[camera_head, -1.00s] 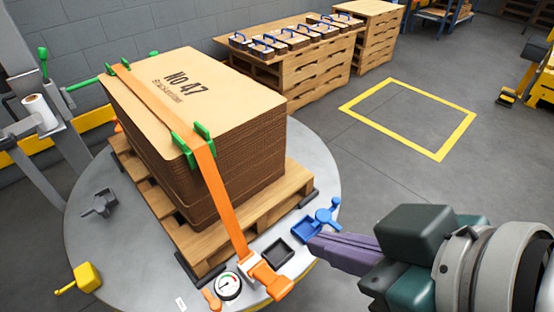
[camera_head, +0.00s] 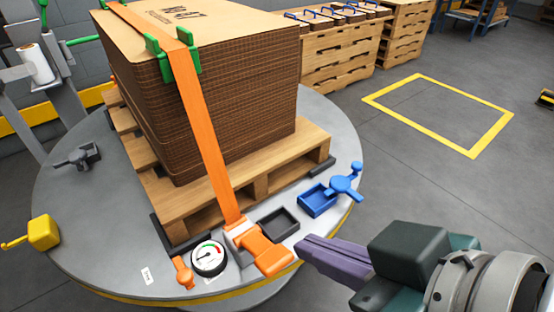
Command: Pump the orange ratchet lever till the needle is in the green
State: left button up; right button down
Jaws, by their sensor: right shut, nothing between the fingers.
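The orange ratchet lever (camera_head: 264,253) sits at the front rim of the round table, at the lower end of the orange strap (camera_head: 203,135). The strap runs up over the cardboard stack (camera_head: 225,110). Left of the lever is a round gauge (camera_head: 208,259) with a white face and green and red marks; its needle is too small to read surely. My right gripper (camera_head: 301,250) is shut and empty, its purple fingers just right of the lever's end, seemingly apart from it. My left gripper is out of view.
The stack stands on a wooden pallet (camera_head: 285,165) on the grey turntable (camera_head: 75,205). A black tray (camera_head: 279,224), a blue tray (camera_head: 318,200) and a blue handle (camera_head: 346,182) lie near the lever. A small orange knob (camera_head: 183,272) is left of the gauge. Open floor lies at right.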

jog(key=b, duration=0.6)
send_over(279, 262)
jog(key=f, duration=0.6)
jog(key=shift+w+a+f, duration=0.1)
jog(key=shift+w+a, duration=0.2)
jog(key=shift+w, duration=0.05)
jog(key=f+b, duration=0.1)
jog(key=f, duration=0.2)
jog(key=shift+s+d+b, duration=0.15)
jog(key=shift+s+b, duration=0.05)
jog(key=shift+b, duration=0.15)
jog(key=shift+s+d+f, duration=0.2)
jog(key=shift+s+f, duration=0.05)
jog(key=shift+f, duration=0.05)
jog(key=shift+w, duration=0.1)
